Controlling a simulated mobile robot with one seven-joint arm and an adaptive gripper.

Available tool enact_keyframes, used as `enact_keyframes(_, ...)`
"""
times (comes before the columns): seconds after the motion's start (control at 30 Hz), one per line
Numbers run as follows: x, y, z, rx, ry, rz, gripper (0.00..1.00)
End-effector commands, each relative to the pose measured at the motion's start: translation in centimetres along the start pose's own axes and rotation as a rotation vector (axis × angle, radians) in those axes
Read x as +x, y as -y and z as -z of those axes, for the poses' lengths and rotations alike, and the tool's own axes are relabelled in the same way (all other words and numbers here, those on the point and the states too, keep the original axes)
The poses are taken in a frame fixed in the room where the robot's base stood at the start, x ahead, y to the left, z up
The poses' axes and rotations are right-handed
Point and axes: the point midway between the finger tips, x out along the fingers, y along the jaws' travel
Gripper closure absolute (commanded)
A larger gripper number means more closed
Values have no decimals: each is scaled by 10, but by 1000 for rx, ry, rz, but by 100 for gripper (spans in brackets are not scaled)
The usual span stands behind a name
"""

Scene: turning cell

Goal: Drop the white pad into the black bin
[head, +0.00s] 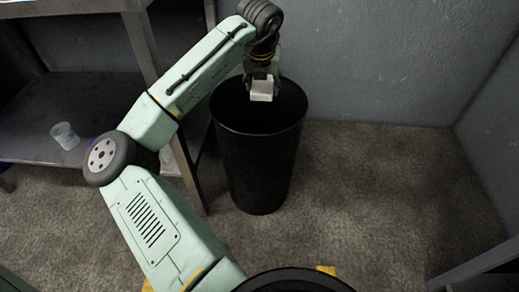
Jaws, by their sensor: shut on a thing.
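The white pad (262,92) is a small pale block in the head view. My gripper (261,82) is shut on it and points down. In the picture, the pad and gripper lie over the open mouth of the black bin (257,165), toward its far side. The bin is tall, round and upright on the floor. Its inside is dark, and I cannot see what is in it. The exact height of the pad relative to the rim is hard to tell.
A metal table with a lower shelf (75,105) stands at the left, its leg close to the bin. A clear cup (65,136) is on that shelf. Grey walls (390,60) close off the back and right. The carpet (375,190) right of the bin is clear.

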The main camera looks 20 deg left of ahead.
Motion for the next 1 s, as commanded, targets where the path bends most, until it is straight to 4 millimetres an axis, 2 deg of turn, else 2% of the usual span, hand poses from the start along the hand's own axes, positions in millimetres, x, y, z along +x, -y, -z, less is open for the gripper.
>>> enact_keyframes(0.17, -1, 0, 0, 0, 1, 0, 71)
enact_keyframes(0.2, -1, 0, 0, 0, 1, 0, 49)
enact_keyframes(0.53, -1, 0, 0, 0, 1, 0, 27)
enact_keyframes(0.87, -2, 0, 0, 0, 1, 0, 26)
enact_keyframes(1.0, -14, 0, -1, 0, 2, -1, 26)
